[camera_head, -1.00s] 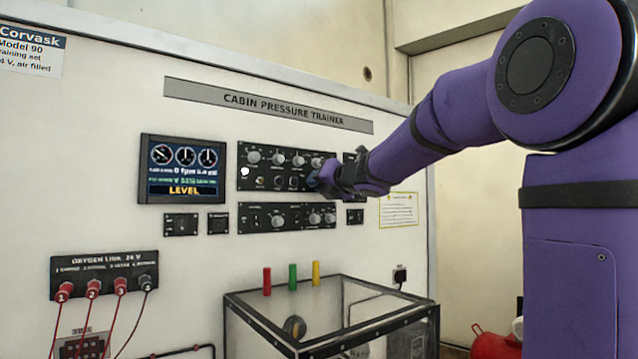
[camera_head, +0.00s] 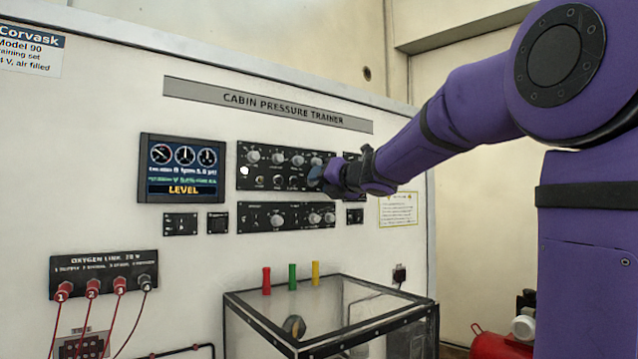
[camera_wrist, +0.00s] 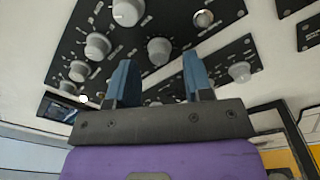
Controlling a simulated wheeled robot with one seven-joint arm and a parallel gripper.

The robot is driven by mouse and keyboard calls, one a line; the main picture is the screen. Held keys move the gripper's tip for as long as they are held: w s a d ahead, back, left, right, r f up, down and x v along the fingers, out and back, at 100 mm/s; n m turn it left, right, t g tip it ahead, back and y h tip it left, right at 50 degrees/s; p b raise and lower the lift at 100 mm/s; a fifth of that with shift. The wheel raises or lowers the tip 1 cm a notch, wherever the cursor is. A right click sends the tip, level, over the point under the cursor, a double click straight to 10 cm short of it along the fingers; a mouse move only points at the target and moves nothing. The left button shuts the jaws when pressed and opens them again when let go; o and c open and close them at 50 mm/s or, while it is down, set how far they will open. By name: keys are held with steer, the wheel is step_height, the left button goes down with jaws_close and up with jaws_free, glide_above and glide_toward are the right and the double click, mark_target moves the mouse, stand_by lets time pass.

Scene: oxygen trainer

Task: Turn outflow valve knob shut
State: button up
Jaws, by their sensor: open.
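The trainer's upper control panel (camera_head: 245,170) is black, with a row of grey knobs above smaller switches. A lower black panel (camera_head: 255,222) carries more knobs. I cannot read the labels, so I cannot tell which knob is the outflow valve. My gripper (camera_head: 319,177) is in front of the upper panel's right end and hides part of it. In the wrist view my gripper (camera_wrist: 159,66) has its two blue fingers apart, with nothing between them. A grey knob (camera_wrist: 160,51) shows between and just past the fingertips, apparently not touched. Another knob (camera_wrist: 97,45) is to the left.
A display (camera_head: 182,168) reading LEVEL is left of the panels. A clear box with a black frame (camera_head: 340,345) stands below, with red, green and yellow posts (camera_head: 292,276) behind it. Red cables (camera_head: 92,305) hang at lower left. The wall between panels and box is clear.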

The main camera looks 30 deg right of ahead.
steer(key=s, duration=0.9)
steer(key=shift+d, duration=0.4)
